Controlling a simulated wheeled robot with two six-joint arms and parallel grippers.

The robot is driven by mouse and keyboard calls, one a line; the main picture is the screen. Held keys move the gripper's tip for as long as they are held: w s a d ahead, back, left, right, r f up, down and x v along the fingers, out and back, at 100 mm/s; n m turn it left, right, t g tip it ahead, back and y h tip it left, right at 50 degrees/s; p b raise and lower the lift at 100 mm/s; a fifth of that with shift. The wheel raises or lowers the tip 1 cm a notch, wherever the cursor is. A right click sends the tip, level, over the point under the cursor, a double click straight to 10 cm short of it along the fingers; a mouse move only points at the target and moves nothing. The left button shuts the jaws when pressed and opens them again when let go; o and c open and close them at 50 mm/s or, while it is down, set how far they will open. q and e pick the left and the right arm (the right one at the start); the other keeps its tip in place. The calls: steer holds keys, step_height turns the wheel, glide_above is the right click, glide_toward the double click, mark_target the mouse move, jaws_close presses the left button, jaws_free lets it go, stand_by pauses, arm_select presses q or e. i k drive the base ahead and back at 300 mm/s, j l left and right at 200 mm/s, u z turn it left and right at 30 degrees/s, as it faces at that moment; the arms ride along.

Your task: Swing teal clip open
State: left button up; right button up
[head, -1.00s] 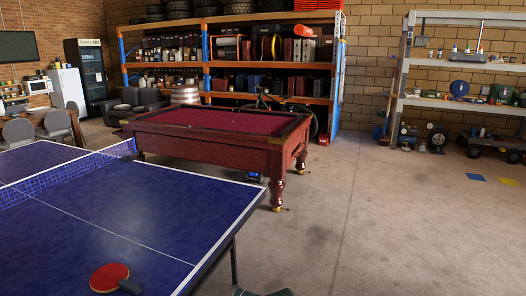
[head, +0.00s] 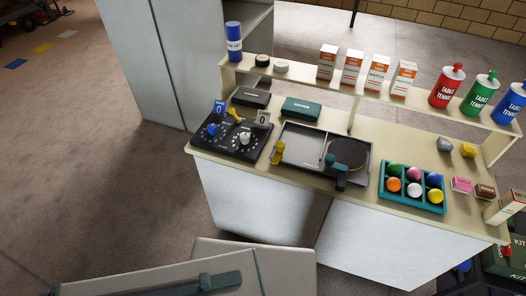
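A small dark teal clip (head: 341,173) stands at the front edge of a shallow grey metal tray (head: 300,172) on the counter. It sits just in front of a dark round disc (head: 348,152) lying in the tray. A yellow clip (head: 278,153) is at the tray's left edge. The clips are small here, and I cannot tell whether the teal one is open or closed. Neither of my grippers is in view.
The cream counter (head: 240,168) also holds a black dial panel (head: 222,146) at left and a teal ball box (head: 411,207) at right. Behind, a raised shelf (head: 300,81) carries cartons and bottles. Open floor (head: 110,180) lies to the left.

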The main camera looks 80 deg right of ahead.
mark_target(330, 159)
steer(key=z, duration=3.6)
